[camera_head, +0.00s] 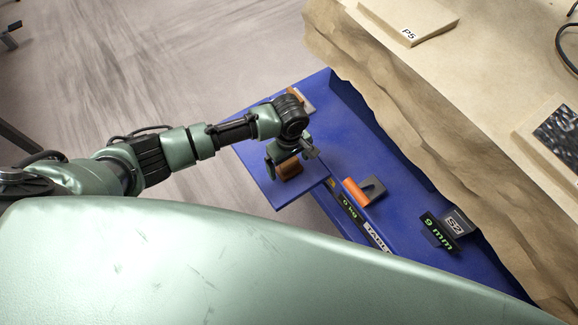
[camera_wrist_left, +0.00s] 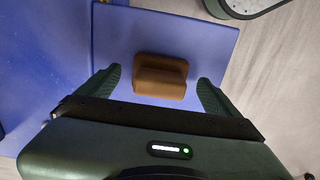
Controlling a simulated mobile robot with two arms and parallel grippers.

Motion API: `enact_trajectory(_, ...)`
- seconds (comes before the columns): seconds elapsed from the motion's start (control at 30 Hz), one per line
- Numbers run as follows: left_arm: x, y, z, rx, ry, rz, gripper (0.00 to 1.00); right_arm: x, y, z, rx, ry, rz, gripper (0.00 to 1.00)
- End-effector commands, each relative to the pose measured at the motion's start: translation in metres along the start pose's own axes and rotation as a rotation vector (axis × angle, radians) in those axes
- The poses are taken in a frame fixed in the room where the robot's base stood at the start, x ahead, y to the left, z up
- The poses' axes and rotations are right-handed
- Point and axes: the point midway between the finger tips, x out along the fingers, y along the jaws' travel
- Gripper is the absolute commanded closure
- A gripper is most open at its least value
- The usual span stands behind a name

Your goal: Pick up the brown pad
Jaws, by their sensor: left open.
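The brown pad (camera_wrist_left: 160,76) lies on a blue plate in the left wrist view, a block with a raised ridge. In the head view the brown pad (camera_head: 289,169) shows below my left gripper (camera_head: 291,153). My left gripper is open, and its two green fingers (camera_wrist_left: 160,92) stand on either side of the pad with gaps to it. I cannot tell how far above the plate the fingertips are. My right gripper is in neither view.
The blue plate (camera_head: 263,181) adjoins a blue surface holding an orange and dark block (camera_head: 362,191), a "9 mm" display (camera_head: 438,232) and a grey "S2" block (camera_head: 458,222). Another brown-grey block (camera_head: 301,99) lies behind my wrist. A tan rocky ledge (camera_head: 440,90) rises at right.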

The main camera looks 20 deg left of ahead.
Motion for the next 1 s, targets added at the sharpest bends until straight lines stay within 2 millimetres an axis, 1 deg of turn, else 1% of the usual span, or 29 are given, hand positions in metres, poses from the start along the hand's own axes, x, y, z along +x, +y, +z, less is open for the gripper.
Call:
enact_trajectory(0.07, 0.0045, -0.0001, -0.0001, 0.001, 0.001, 0.000, 0.06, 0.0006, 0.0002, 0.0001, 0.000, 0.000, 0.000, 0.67)
enact_trajectory(0.27, 0.0049, 0.0000, 0.0000, 0.002, 0.001, 0.001, 0.06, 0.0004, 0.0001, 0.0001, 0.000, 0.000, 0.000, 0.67)
enact_trajectory(0.3, 0.0048, 0.0000, 0.0000, 0.001, 0.001, 0.001, 0.12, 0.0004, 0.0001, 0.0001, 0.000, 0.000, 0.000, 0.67)
enact_trajectory(0.37, 0.0048, 0.0000, 0.0000, 0.001, 0.001, 0.001, 0.29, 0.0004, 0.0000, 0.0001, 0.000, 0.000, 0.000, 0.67)
enact_trajectory(0.4, 0.0048, 0.0000, 0.0000, 0.001, 0.001, 0.001, 0.40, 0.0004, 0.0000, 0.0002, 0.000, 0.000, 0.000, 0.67)
enact_trajectory(0.47, 0.0048, -0.0001, 0.0000, 0.001, 0.001, 0.001, 0.56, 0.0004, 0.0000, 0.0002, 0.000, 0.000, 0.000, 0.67)
enact_trajectory(0.5, 0.0048, -0.0001, 0.0000, 0.001, 0.001, 0.001, 0.68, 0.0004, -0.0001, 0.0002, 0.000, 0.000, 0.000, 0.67)
enact_trajectory(0.57, 0.0048, -0.0002, -0.0001, 0.001, 0.001, 0.001, 0.84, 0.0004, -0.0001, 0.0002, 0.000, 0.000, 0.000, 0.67)
enact_trajectory(0.6, 0.0047, -0.0002, -0.0001, 0.001, 0.001, 0.000, 0.95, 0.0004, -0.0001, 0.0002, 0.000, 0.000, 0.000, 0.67)
enact_trajectory(0.63, 0.0046, -0.0001, -0.0001, 0.001, 0.001, 0.001, 0.97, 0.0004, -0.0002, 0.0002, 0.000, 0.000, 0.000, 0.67)
enact_trajectory(0.87, 0.0036, -0.0001, -0.0002, 0.001, 0.001, 0.001, 0.97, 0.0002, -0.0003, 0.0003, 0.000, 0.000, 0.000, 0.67)
enact_trajectory(1.0, -0.0039, 0.0003, -0.0004, 0.001, 0.001, 0.002, 0.97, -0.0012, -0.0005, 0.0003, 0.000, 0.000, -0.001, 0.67)
